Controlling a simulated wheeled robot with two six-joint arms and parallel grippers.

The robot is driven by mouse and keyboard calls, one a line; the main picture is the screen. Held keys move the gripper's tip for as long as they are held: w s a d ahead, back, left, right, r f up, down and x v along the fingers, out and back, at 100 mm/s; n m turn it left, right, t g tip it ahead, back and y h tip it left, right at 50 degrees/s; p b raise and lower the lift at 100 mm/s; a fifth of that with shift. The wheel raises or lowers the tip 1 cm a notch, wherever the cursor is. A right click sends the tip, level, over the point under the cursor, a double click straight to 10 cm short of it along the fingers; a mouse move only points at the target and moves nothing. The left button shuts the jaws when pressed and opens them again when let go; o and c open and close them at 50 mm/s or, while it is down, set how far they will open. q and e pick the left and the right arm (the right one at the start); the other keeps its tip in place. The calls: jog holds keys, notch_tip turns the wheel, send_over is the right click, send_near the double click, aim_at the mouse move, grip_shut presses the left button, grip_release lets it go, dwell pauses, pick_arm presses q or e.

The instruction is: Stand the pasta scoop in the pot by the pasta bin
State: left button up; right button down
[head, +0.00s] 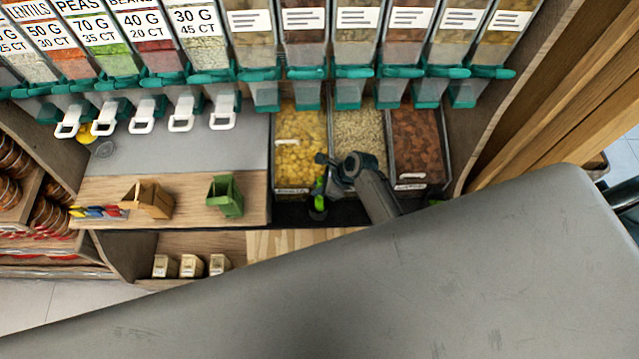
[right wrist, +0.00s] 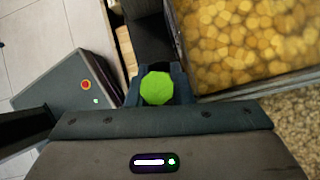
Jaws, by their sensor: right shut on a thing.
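My right gripper (head: 321,178) is shut on the green pasta scoop (head: 319,184) at the front right corner of the pasta bin (head: 292,190). In the right wrist view the scoop's rounded green end (right wrist: 157,88) sits between the fingers, seen end on. The bin holds yellow pasta and lies to the right of the gripper in that view. A small dark shape is at the scoop's lower end in the head view; I cannot tell whether it is the pot or the scoop's head. My left gripper is not in view.
Bins of pale (head: 360,135) and brown (head: 417,150) food stand right of the pasta bin. Dispensers with teal fittings hang above. A green open box (head: 226,197) and a brown box (head: 150,198) stand on the wooden counter (head: 190,205) to the left.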

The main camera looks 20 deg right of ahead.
notch_tip(320, 180, down, 2)
jog(key=shift+f+b, duration=0.2)
jog(key=shift+b, duration=0.3)
jog(key=shift+f+b, duration=0.3)
jog(key=shift+f, duration=0.45)
jog(key=shift+c, duration=2.1)
grip_release()
jog(key=shift+r, duration=0.1)
